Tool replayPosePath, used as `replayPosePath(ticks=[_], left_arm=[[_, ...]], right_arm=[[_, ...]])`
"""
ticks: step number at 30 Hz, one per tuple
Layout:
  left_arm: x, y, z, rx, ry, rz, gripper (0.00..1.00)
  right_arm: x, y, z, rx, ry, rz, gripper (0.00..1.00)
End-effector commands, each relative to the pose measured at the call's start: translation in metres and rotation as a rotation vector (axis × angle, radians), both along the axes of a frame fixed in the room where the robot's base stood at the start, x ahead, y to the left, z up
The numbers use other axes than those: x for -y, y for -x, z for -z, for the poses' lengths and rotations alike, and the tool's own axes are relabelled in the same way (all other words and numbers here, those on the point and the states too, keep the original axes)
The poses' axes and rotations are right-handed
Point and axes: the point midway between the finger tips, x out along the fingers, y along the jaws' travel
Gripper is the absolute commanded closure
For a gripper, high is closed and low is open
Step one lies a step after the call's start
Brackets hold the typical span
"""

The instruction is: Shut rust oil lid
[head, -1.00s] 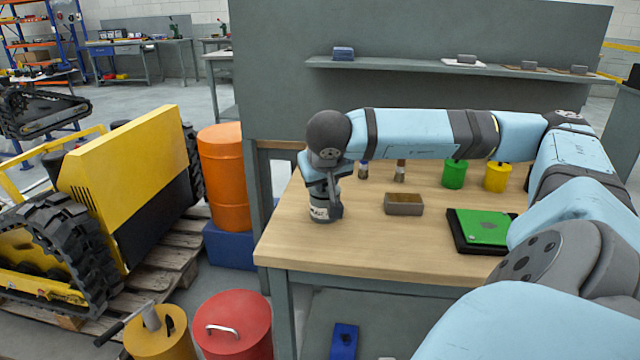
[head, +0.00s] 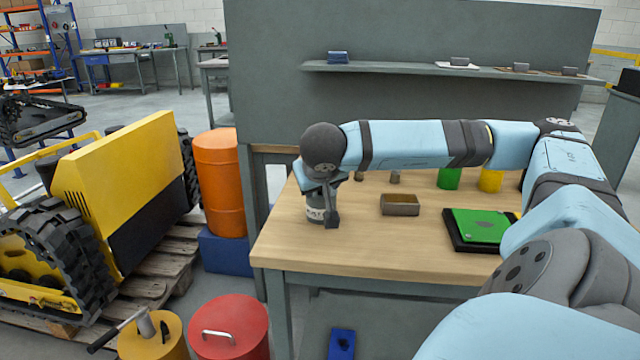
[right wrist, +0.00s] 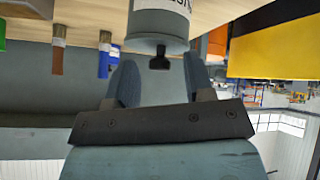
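A grey can with a white printed label (head: 315,208) stands upright at the left end of the wooden table, partly hidden by my right gripper. In the right wrist view, which is upside down, the can (right wrist: 158,28) has a dark knob on its top. My right gripper (head: 329,206) points down from above the can. In the right wrist view its two fingers (right wrist: 161,82) are apart, with the knob in line with the space between them; it looks open, and contact is not clear. My left gripper is in no view.
On the table (head: 300,258) are a brown-topped block (head: 400,205), a green pad on a black tray (head: 478,228), a green can (head: 448,178), a yellow can (head: 490,180) and brushes (right wrist: 104,60). A red drum (head: 230,335) and an orange barrel (head: 219,185) stand left of the table.

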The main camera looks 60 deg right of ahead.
Motion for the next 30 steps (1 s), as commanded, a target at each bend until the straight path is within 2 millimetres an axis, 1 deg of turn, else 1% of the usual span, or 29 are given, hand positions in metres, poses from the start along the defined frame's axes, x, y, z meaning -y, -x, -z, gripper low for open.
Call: replayPosePath(ticks=[7,11,14,19,21,24,27,30], left_arm=[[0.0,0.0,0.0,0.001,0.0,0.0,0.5],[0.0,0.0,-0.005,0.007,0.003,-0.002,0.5],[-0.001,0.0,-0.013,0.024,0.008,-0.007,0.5],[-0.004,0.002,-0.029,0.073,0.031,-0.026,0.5],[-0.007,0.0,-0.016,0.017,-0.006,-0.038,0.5],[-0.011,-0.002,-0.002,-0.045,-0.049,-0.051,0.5],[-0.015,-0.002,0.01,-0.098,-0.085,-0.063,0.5],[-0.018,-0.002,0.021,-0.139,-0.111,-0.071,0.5]], right_arm=[[0.0,0.0,0.0,0.0,-0.001,-0.001,0.52],[-0.004,0.003,-0.007,0.001,-0.001,-0.001,0.52],[-0.012,0.009,-0.02,0.002,-0.001,-0.002,0.52],[-0.033,0.024,-0.05,0.003,-0.002,-0.005,0.52],[-0.041,0.031,-0.062,0.003,-0.002,-0.004,0.52],[-0.053,0.04,-0.078,0.003,-0.004,-0.003,0.52],[-0.062,0.047,-0.09,0.004,-0.003,-0.003,0.52],[-0.068,0.052,-0.098,0.001,-0.003,-0.003,0.52]])
